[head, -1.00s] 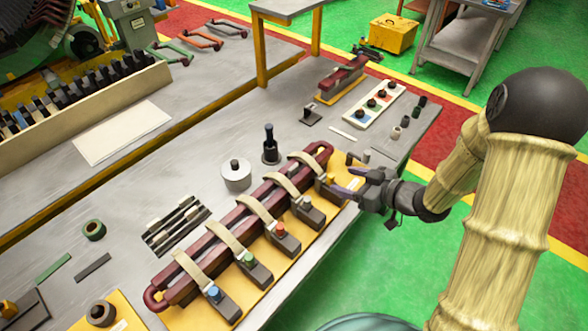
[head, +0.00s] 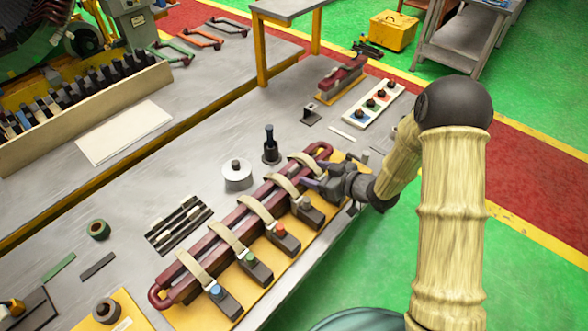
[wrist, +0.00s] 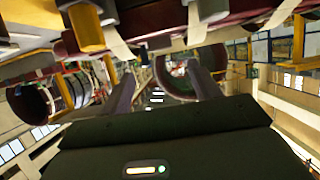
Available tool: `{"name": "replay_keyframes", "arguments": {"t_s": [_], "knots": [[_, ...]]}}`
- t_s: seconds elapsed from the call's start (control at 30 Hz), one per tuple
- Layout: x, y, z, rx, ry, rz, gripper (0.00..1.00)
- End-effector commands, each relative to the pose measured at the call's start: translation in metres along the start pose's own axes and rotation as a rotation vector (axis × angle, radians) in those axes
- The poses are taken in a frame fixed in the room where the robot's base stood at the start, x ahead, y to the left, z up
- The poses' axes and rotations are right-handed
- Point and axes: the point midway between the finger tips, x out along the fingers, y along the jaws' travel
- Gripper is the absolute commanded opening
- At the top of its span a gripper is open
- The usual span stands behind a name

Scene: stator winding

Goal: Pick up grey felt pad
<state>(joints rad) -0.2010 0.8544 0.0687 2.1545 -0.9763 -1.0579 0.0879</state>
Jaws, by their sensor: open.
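A flat dark grey strip (head: 97,265) lies on the bench at the lower left of the head view, next to a green strip (head: 58,267). It looks like the grey felt pad, but its material is too small to tell. My gripper (head: 315,174) is far from it, at the right end of the long dark red coil (head: 235,222). In the wrist view its two fingers (wrist: 165,88) stand apart with nothing seen between them. The grey strip does not show clearly in the wrist view.
The coil lies with pale straps and several dark clamps on a yellow board (head: 262,285). A white spool (head: 237,176), a dark upright tool (head: 270,148) and a green ring (head: 98,230) stand on the bench. Bare bench (head: 130,215) lies between ring and spool.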

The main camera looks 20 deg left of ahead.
Motion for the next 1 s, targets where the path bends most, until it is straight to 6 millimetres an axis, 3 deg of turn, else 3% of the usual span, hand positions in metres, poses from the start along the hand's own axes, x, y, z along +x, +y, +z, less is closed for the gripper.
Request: {"name": "replay_keyframes", "arguments": {"t_s": [0.13,0.57,1.0], "knots": [[0.016,0.0,-0.001,0.0,0.0,0.0,0.62],[0.021,0.001,0.0,0.002,0.0,0.002,0.62],[0.069,0.0,0.005,0.0,0.0,0.001,0.62]]}}
